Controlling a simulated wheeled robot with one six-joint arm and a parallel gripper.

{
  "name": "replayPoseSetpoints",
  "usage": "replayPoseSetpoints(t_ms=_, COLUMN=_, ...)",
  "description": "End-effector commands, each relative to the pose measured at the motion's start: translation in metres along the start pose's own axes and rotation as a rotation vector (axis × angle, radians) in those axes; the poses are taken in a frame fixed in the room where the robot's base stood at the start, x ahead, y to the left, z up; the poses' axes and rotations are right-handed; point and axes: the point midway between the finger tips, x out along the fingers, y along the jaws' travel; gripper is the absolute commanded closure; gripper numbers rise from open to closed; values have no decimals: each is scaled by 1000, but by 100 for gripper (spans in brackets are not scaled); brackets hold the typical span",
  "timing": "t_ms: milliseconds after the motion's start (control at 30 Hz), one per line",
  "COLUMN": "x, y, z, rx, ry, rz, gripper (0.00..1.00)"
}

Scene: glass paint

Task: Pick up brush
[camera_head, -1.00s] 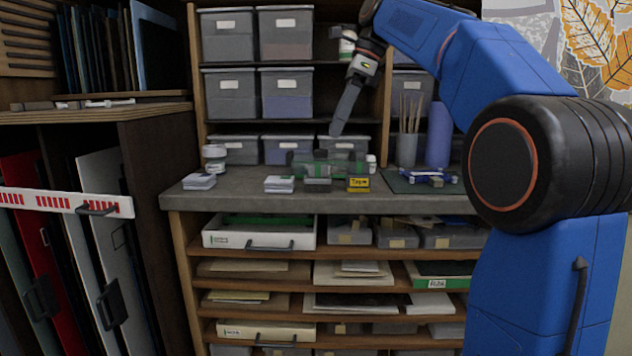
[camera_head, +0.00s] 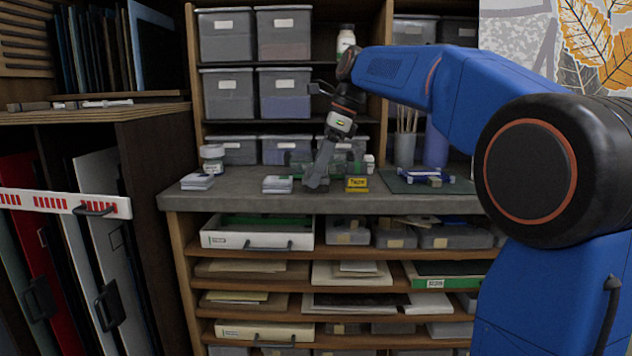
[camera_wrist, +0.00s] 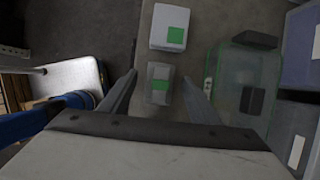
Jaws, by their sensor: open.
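My gripper (camera_head: 316,184) points down at the counter, between a white stack with a green label (camera_head: 278,184) and the yellow tape box (camera_head: 357,184). In the wrist view my gripper (camera_wrist: 158,80) is open, its two fingers apart. Thin sticks, perhaps brush handles, stand in a grey cup (camera_head: 404,150) at the back right of the counter.
The white stack also shows in the wrist view (camera_wrist: 169,26). A see-through green container (camera_wrist: 243,85) lies close to the right finger. A green mat (camera_head: 400,184) with a blue tool lies at right. A white jar (camera_head: 212,158) stands at left. Grey bins (camera_head: 226,92) fill shelves behind.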

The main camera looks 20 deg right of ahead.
Motion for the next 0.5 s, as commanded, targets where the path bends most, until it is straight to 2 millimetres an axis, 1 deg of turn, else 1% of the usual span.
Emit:
replayPoseSetpoints(t_ms=100, x=8, y=0, z=0, rx=0, ry=0, rz=-1, gripper=44)
replayPoseSetpoints(t_ms=333, x=8, y=0, z=0, rx=0, ry=0, rz=-1, gripper=44)
replayPoseSetpoints(t_ms=367, x=8, y=0, z=0, rx=0, ry=0, rz=-1, gripper=49)
replayPoseSetpoints(t_ms=400, x=8, y=0, z=0, rx=0, ry=0, rz=-1, gripper=58)
replayPoseSetpoints(t_ms=467, x=8, y=0, z=0, rx=0, ry=0, rz=-1, gripper=72)
replayPoseSetpoints(t_ms=500, x=8, y=0, z=0, rx=0, ry=0, rz=-1, gripper=82)
